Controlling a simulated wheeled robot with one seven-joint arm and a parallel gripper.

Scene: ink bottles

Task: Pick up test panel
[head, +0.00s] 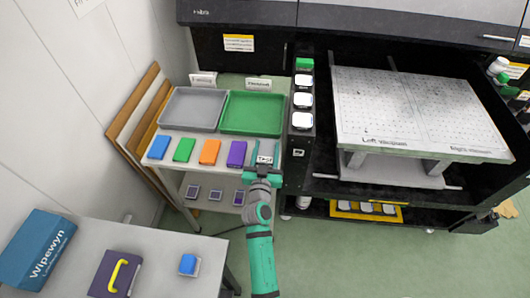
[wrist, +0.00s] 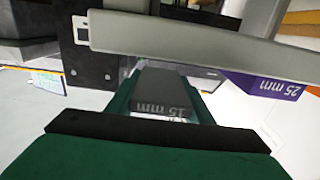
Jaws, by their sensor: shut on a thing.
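The test panel is a dark grey block with a white label reading "TEST" (head: 265,160) at the front right of the white table in the head view. The purple block also shows at the right of the wrist view (wrist: 262,84). I cannot tell whether the held panel still touches the table. My gripper hides part of it.
Blue (head: 160,147), green (head: 184,149) and orange (head: 209,151) blocks stand left of the purple one. Behind them are a grey tray (head: 192,108) and a green tray (head: 252,111). A black column (head: 299,150) with white-topped bottles stands close on the right.

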